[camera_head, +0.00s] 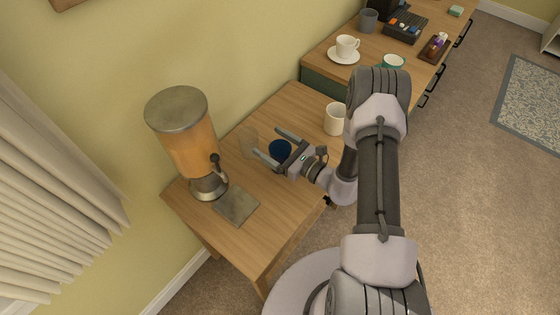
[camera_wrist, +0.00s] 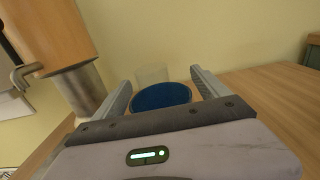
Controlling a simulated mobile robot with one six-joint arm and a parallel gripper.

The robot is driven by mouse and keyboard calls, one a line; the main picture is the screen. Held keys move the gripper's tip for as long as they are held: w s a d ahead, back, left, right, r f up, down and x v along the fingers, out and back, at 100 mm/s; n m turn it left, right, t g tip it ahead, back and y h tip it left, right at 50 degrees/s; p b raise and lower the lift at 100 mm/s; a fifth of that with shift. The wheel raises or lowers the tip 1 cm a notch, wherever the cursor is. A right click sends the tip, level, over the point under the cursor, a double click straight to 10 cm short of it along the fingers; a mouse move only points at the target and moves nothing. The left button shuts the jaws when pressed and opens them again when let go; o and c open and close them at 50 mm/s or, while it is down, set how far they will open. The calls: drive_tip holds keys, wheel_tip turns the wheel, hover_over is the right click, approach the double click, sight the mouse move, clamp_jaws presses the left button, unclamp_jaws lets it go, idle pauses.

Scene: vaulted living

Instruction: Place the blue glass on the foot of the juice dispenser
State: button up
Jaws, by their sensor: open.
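The blue glass (camera_head: 280,149) stands on the wooden table between the fingers of my gripper (camera_head: 271,146). In the wrist view the round blue top of the glass (camera_wrist: 161,96) shows between the two fingers (camera_wrist: 158,88), with its lower part hidden by the gripper body. The fingers are open, one on each side of the glass. The juice dispenser (camera_head: 190,137), with orange juice and a grey lid, stands at the left of the table. Its flat grey square foot (camera_head: 236,205) lies in front of the tap and is bare. The dispenser (camera_wrist: 50,30) also shows at the left of the wrist view.
A clear glass (camera_head: 248,142) stands just beyond my fingertips. A white mug (camera_head: 335,119) stands to the right, near my arm. A cup on a saucer (camera_head: 344,57) and other items stand on the cabinet behind. The tabletop between glass and foot looks clear.

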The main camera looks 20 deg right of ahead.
clamp_jaws()
idle(0.3)
